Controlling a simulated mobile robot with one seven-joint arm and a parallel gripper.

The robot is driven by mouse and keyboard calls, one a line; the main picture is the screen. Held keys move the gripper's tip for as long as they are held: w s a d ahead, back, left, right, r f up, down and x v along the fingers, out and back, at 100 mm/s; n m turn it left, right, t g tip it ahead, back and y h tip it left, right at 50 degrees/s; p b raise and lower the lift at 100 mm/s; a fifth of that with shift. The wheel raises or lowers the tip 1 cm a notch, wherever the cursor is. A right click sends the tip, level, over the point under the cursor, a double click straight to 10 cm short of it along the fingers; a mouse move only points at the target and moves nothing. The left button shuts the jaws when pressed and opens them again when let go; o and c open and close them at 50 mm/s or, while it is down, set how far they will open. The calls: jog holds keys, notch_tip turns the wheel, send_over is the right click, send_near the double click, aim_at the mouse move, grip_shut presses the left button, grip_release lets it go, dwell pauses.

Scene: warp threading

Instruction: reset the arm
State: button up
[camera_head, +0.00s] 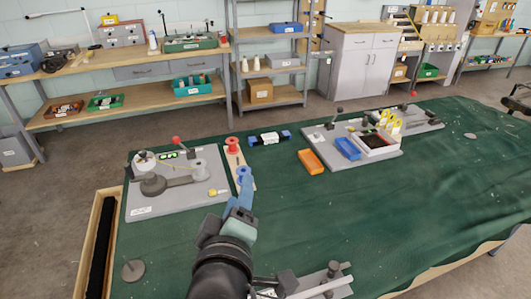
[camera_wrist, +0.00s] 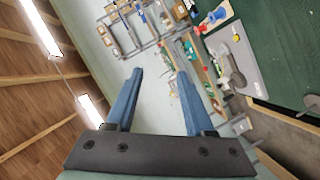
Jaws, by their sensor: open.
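My gripper (camera_head: 243,186) reaches out over the green work table (camera_head: 300,225) in the head view, its blue fingers above the cloth near the grey threading board. In the wrist view my gripper (camera_wrist: 160,75) has its two blue fingers spread apart with nothing between them. The wrist view is turned on its side and shows the ceiling, the shelves and part of the table. The grey board (camera_head: 190,200) on the table's left carries a dark arm-like fixture, a grey spool and a red-topped lever. Red and blue spools (camera_head: 233,145) stand on a strip beside it.
An orange bin (camera_head: 311,161), a blue bin (camera_head: 347,149) and a white tray (camera_head: 375,143) sit on or beside another grey board at the back. A further fixture (camera_head: 325,284) is at the front edge. The table's right half is mostly clear.

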notch_tip(320, 180, up, 21)
jog(key=s+d+m+t, duration=0.1)
jog(key=d+m+t, duration=0.1)
jog(key=m+t, duration=0.4)
jog(key=s+d+r+m+t, duration=0.1)
jog(key=s+r+m+t, duration=0.1)
jog(key=r, duration=0.6)
jog(key=s+d+r+m+t, duration=0.1)
jog(key=s+r+m+t, duration=0.2)
jog(key=s+r, duration=0.4)
jog(key=shift+s+d+r+m+t+y, duration=0.2)
jog(key=shift+s+r+m+t+y, duration=0.1)
jog(key=shift+r+t, duration=0.3)
